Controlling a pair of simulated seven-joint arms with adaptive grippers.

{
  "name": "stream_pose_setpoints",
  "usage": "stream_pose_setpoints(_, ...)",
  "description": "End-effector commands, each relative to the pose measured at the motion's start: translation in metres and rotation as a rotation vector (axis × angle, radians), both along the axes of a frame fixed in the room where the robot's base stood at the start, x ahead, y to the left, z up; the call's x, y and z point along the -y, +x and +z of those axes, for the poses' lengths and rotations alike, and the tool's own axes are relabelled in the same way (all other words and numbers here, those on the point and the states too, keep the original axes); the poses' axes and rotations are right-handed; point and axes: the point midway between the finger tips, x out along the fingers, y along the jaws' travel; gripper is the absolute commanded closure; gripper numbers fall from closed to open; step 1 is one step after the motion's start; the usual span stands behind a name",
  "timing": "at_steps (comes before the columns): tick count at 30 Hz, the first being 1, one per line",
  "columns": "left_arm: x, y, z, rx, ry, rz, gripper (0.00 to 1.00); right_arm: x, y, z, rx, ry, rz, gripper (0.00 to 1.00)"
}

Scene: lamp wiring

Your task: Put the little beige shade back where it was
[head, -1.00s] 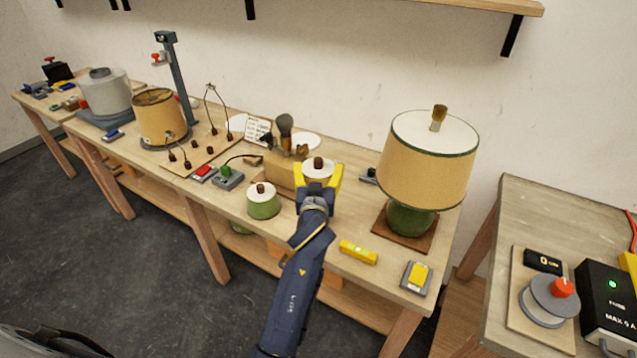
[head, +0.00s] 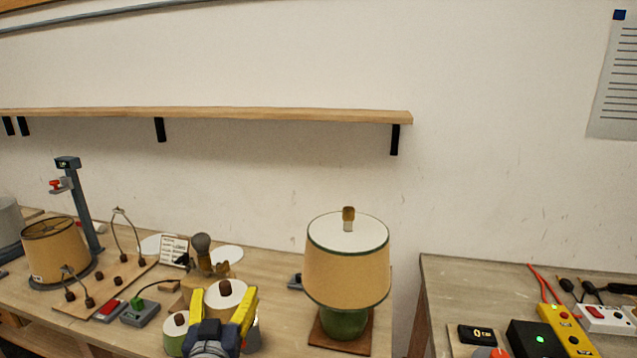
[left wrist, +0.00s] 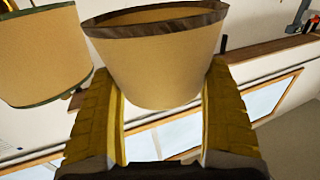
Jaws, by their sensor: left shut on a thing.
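The little beige shade (head: 226,297), with a white top and a brown knob, is between the yellow fingers of my left gripper (head: 224,305). The gripper is shut on its sides. In the left wrist view the beige shade (left wrist: 160,60) fills the space between both fingers, and its dark brown rim shows. What lies under the shade is hidden by the gripper, so I cannot tell whether it touches anything below. A little green shade (head: 175,336) with a white top and brown knob stands just left of it. My right gripper is not in view.
A large lamp (head: 346,275) with a green-trimmed shade stands to the right. A grey bulb (head: 201,245) is behind the held shade. A wired board (head: 105,290), a grey switch box (head: 140,312) and a wide tan shade (head: 55,248) are left. A wall shelf (head: 230,115) hangs above.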

Motion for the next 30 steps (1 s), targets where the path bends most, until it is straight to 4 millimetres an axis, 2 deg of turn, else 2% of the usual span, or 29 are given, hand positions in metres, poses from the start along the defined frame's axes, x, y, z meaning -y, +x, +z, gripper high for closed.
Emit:
stream_pose_setpoints(1,-0.001,-0.014,-0.008,-0.005,0.003,-0.012,0.48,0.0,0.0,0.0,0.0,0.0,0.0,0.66)
stream_pose_setpoints(6,-0.001,-0.055,-0.029,-0.007,0.001,-0.051,0.48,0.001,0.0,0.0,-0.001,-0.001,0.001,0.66)
stream_pose_setpoints(12,-0.002,-0.091,-0.055,-0.007,-0.001,-0.078,0.48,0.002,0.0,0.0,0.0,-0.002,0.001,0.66)
stream_pose_setpoints(21,-0.003,-0.117,-0.088,-0.004,-0.001,-0.09,0.48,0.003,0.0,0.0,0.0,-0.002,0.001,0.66)
stream_pose_setpoints(30,-0.003,-0.123,-0.097,0.001,-0.004,-0.091,0.48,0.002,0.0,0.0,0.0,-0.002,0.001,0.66)
